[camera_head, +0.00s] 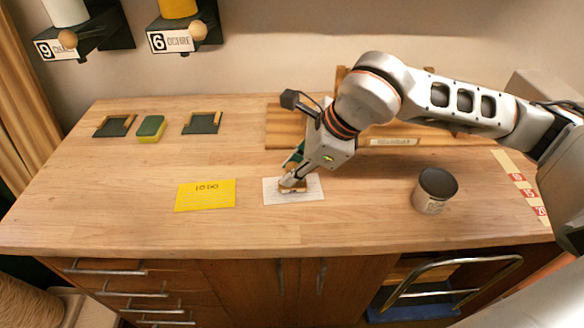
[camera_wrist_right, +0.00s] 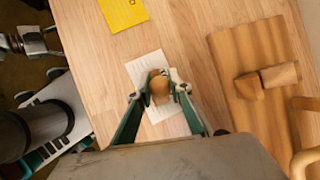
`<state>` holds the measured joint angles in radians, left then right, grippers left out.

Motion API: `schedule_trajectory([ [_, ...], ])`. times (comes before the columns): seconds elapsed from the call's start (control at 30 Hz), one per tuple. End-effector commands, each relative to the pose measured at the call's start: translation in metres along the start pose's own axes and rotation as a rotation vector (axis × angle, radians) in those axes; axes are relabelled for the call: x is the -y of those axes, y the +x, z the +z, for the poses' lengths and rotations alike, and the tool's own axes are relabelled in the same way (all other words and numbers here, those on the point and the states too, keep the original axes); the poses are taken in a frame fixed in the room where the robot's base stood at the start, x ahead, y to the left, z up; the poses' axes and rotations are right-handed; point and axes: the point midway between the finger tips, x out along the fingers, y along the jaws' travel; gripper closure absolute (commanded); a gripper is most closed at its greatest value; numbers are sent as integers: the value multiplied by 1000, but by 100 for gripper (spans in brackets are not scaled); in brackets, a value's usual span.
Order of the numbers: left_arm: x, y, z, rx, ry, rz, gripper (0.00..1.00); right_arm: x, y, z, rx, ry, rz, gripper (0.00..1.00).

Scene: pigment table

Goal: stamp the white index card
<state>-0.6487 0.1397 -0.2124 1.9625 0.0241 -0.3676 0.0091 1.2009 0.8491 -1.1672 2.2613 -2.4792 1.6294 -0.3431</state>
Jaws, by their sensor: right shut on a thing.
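The white index card (camera_head: 312,190) lies flat on the wooden table, right of the yellow card; it also shows in the right wrist view (camera_wrist_right: 148,62). My right gripper (camera_head: 293,180) is over the card, pointing down. Its fingers are shut on a wooden stamp with a round knob (camera_wrist_right: 159,87). The stamp's base (camera_head: 290,189) is at the middle of the card, touching it or very close; I cannot tell which. It hides part of the card. My left gripper does not show in the head view.
A yellow card (camera_head: 205,195) lies to the left. A grey can (camera_head: 435,190) stands at the right. Two dark pads (camera_head: 115,126) (camera_head: 202,123) and a green-yellow sponge (camera_head: 151,128) lie at the back left. A wooden board (camera_head: 284,115) lies behind my right gripper.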

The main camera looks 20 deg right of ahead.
Motion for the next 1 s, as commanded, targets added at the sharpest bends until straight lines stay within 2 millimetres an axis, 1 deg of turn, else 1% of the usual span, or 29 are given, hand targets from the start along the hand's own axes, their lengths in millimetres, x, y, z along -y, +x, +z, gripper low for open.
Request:
schedule_trajectory([
  [0.6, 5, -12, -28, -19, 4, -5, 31, 9, -40, 21, 1, -1, -1, 94],
  [0.9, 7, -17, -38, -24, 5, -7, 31, 14, -58, 31, 2, -1, -2, 94],
  [1.0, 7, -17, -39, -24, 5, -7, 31, 14, -60, 32, 1, -1, -1, 94],
])
